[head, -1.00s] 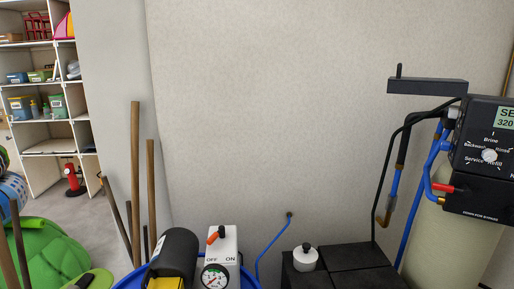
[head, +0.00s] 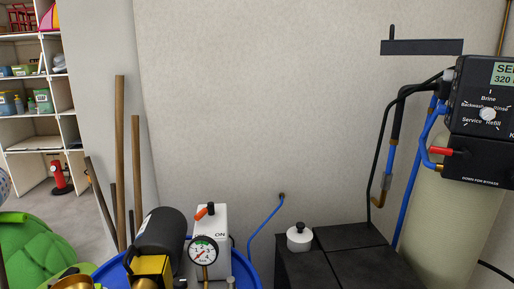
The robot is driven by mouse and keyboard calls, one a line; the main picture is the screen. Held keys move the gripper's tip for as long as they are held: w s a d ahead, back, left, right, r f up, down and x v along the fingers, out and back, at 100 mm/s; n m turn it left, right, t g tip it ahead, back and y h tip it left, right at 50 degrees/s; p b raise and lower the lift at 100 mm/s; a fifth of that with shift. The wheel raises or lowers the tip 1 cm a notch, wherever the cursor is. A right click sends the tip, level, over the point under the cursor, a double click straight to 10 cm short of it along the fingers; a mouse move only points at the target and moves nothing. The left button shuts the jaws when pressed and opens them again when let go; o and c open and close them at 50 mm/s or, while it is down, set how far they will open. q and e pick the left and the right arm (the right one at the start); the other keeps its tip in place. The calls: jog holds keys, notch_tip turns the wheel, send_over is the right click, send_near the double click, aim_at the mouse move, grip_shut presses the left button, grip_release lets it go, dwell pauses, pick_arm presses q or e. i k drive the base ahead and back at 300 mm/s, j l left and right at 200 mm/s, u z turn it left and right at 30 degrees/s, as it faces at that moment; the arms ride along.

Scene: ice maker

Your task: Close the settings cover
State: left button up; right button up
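No part that I can pick out as a settings cover shows in the head view. A black control head (head: 482,138) with a display, a round dial and a red lever stands at the right edge, partly cut off by the frame. I cannot tell whether any cover belongs to it. Neither of my grippers is in view.
A dark box (head: 345,237) with a white knob stands lower right. A pressure gauge (head: 203,250), white switch box (head: 211,217) and black motor (head: 161,238) sit lower centre. Wooden poles (head: 120,160) lean at left, near a shelf (head: 30,145). Blue and black pipes run beside the control head.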

aim_at(453, 47)
jog(key=z, duration=1.35)
jog(key=k+l, duration=0.15)
jog(key=k, duration=0.35)
